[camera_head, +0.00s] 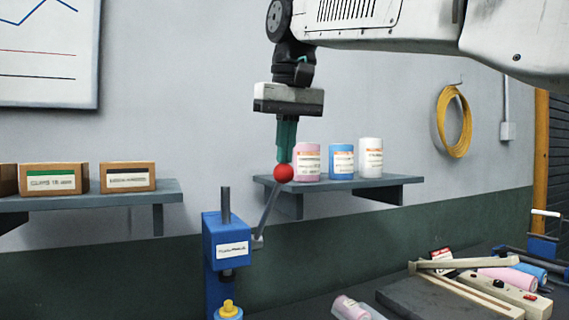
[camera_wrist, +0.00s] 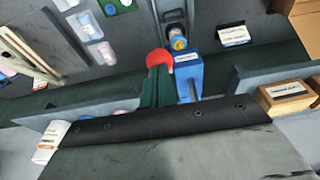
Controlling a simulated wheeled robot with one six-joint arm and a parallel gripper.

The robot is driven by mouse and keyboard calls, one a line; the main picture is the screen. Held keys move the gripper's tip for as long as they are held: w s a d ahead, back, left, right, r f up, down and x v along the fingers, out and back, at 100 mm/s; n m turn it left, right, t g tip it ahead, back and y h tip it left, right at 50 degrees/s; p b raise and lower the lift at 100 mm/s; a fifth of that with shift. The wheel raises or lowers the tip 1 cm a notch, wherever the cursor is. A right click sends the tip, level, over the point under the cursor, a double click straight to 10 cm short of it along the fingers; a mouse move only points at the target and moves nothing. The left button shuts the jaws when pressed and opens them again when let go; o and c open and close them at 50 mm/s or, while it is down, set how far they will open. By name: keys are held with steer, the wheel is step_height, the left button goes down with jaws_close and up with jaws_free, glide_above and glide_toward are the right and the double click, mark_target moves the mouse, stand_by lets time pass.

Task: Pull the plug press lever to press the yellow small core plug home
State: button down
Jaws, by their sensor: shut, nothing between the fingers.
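The blue plug press (camera_head: 228,247) stands on the bench, with a lever (camera_head: 267,212) rising to the right and ending in a red ball knob (camera_head: 284,173). The yellow small core plug (camera_head: 228,308) sits at the foot of the press, under its ram. My gripper (camera_head: 286,156) points straight down, its green fingers shut, with the tips at the top of the red knob. In the wrist view the fingers (camera_wrist: 157,88) overlap the red knob (camera_wrist: 159,60); I cannot tell whether they touch it. The yellow plug (camera_wrist: 179,43) also shows there beside the blue press (camera_wrist: 189,75).
A wall shelf (camera_head: 362,183) behind holds pink, blue and white rolls. Another shelf (camera_head: 90,198) at left holds cardboard boxes. At lower right, a board with a wooden-armed tool (camera_head: 470,290) and loose rolls (camera_head: 350,308) crowd the bench. The air left of the press is free.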

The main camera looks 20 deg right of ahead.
steer(key=shift+w+r, duration=0.65)
steer(key=shift+r, duration=0.05)
steer(key=shift+r, duration=0.1)
steer(key=shift+r, duration=2.4)
